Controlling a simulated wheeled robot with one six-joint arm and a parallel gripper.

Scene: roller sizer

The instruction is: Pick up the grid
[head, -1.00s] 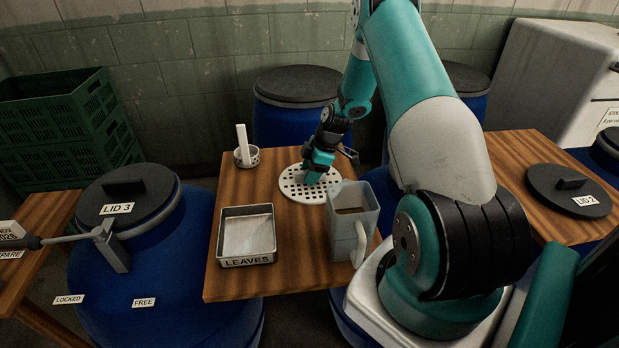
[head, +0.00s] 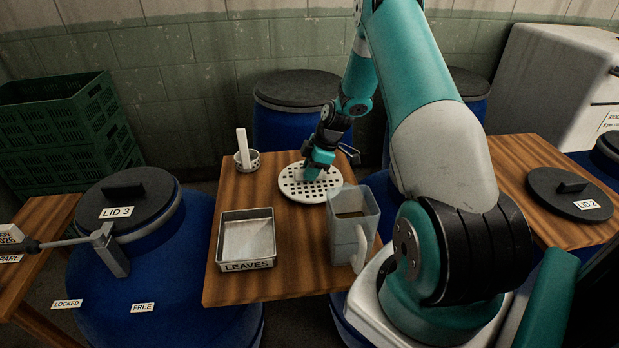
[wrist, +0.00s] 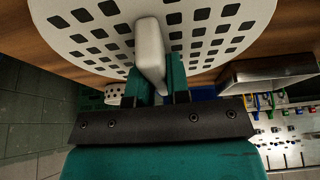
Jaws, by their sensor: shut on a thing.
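The grid is a round white disc with square holes (head: 290,187) at the back of the middle wooden table. It fills the top of the wrist view (wrist: 85,35), where a pale upright handle (wrist: 150,50) stands at its middle. My gripper (head: 314,172) is over the grid, and in the wrist view its teal fingers (wrist: 160,85) are shut on that handle from either side. The grid looks flat on or very close to the table; I cannot tell whether it touches.
A metal tray marked LEAVES (head: 247,240) and a grey jug (head: 353,222) stand in front of the grid. A small perforated cup with a white upright piece (head: 245,155) is to its left. Blue barrels, one with LID 3 (head: 122,200), surround the table.

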